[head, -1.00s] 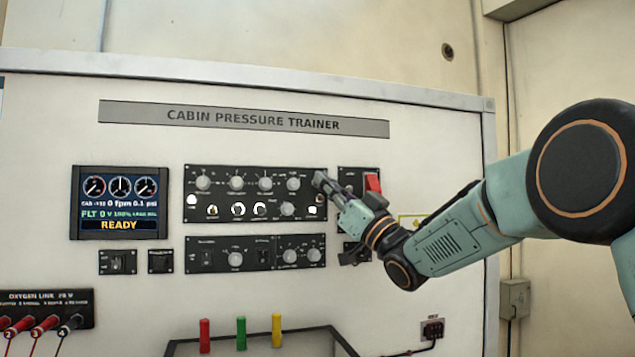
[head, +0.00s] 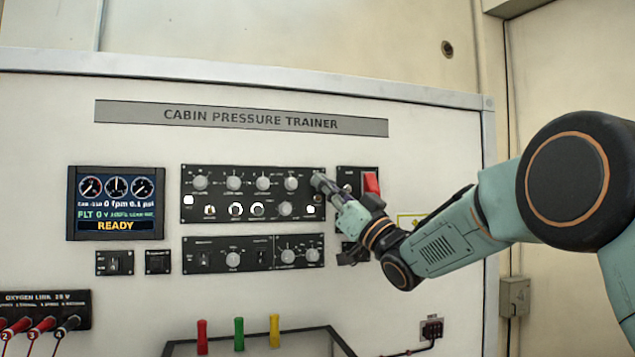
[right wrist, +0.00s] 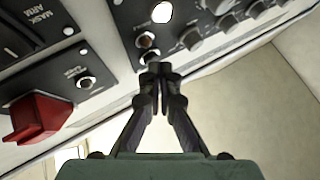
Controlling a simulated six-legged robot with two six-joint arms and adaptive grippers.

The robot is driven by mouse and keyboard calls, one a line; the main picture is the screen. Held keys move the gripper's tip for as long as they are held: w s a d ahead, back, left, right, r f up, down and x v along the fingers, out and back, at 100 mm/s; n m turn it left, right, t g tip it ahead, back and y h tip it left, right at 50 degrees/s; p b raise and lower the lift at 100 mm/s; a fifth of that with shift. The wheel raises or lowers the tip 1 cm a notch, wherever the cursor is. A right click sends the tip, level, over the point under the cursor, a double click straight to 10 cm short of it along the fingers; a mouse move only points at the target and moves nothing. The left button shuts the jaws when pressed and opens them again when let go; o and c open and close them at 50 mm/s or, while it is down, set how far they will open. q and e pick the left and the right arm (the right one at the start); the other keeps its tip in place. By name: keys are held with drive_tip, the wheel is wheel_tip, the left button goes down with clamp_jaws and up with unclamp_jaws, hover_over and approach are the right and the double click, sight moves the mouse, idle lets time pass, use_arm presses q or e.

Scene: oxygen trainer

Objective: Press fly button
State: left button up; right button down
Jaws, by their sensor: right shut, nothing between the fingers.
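The upper control panel (head: 253,194) on the trainer wall has several knobs and a row of small controls. No label reading "fly" is legible. My right gripper (head: 318,181) has its fingertips at the panel's upper right end. In the right wrist view, the gripper (right wrist: 161,70) is shut and empty. Its tips overlap the panel's edge, just below a small brownish round button (right wrist: 147,40) and near a lit white round one (right wrist: 162,12). I cannot tell whether the tips touch the panel. My left gripper is out of view.
A red guarded switch (head: 371,184) sits right of the panel, close to my right gripper. The display (head: 116,203) at the left reads READY. A lower panel (head: 255,253) has more knobs. Red, green and yellow upright pieces stand at a dark-framed tray (head: 300,331) below.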

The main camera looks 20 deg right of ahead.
drive_tip(key=shift+s+a+r, duration=0.15)
drive_tip(key=shift+s+a, duration=0.05)
